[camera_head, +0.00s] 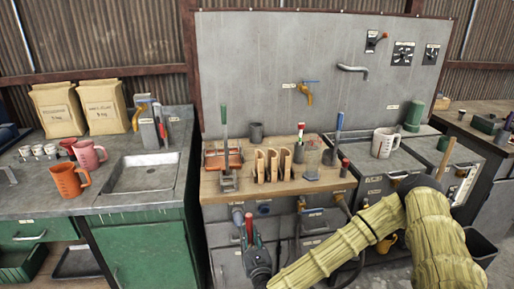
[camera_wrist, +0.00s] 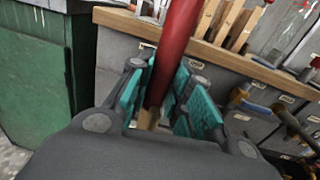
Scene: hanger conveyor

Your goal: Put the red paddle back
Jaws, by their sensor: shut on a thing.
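My gripper (camera_head: 254,243) is in front of the wooden-topped bench, below its front edge. It is shut on the red paddle (camera_wrist: 176,45), whose red handle runs up between the teal finger pads in the wrist view. In the head view the red handle (camera_head: 249,226) points upward from the gripper. A tan end of it shows low between the pads; the rest of the paddle is hidden. My gripper (camera_wrist: 165,98) also shows in the wrist view, with the bench edge beyond it.
The wooden bench top (camera_head: 205,188) holds a green-handled tool (camera_head: 224,128), upright wooden pieces (camera_head: 273,165) and a blue-handled tool (camera_head: 337,130). Drawers and taps front the bench.

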